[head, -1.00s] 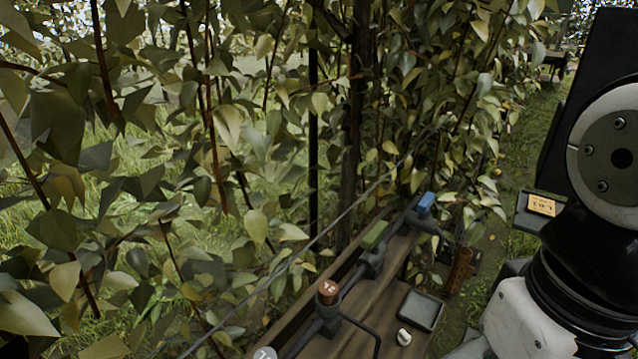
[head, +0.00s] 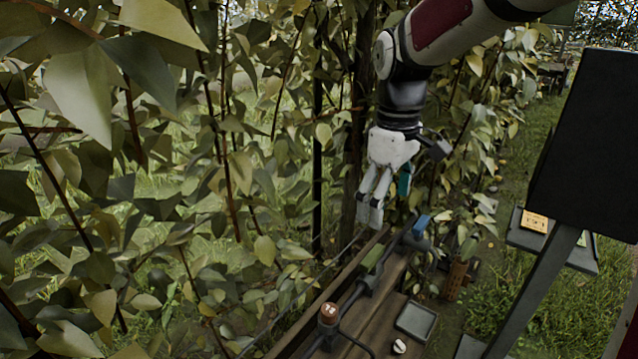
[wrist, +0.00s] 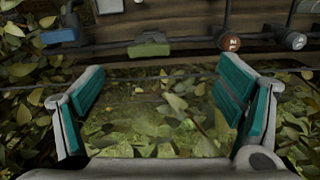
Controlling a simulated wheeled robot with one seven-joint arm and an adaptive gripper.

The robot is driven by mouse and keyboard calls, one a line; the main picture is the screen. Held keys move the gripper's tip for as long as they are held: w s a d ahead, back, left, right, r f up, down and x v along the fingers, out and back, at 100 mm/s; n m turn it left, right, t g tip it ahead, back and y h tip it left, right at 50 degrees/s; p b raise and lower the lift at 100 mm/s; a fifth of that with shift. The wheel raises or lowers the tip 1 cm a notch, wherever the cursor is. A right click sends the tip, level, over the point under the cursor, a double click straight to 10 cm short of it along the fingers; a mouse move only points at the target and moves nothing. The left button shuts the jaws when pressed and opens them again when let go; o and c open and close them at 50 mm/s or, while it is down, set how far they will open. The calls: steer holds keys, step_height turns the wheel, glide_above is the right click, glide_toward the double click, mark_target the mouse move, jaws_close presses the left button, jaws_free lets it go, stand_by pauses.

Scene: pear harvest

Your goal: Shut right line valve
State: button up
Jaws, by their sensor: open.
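A pipe with valves runs along the wooden bench. A blue handle (head: 421,224) is at the far end, a green handle (head: 373,258) is nearer, and a round copper-brown knob (head: 329,312) is nearest. In the wrist view the blue handle (wrist: 60,36) is at left, the green handle (wrist: 150,48) in the middle, the brown knob (wrist: 229,42) and a pale round knob (wrist: 293,41) at right. I cannot tell which is the right line valve. My gripper (head: 372,205) is open and empty, beyond and above the green handle, touching no valve. Its teal-padded fingers (wrist: 163,92) spread below the handles in the wrist view.
Dense leafy branches (head: 100,200) fill the left, close to my gripper. A thin wire runs along the bench's left edge. A shallow dark tray (head: 416,321) and a small white item (head: 399,346) lie on the bench. A brown pot (head: 455,282) stands beyond.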

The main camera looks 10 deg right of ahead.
mark_target(373, 254)
steer(key=shift+n, duration=0.5)
steer(key=w+f+b, duration=0.1)
steer(key=f, duration=0.4)
steer(key=w+f+b, duration=0.1)
steer(key=f, duration=0.4)
steer(key=w+f, duration=0.1)
steer(key=f, duration=0.4)
steer(key=shift+w+b, duration=0.3)
steer(key=shift+b, duration=0.1)
steer(key=c, duration=1.1)
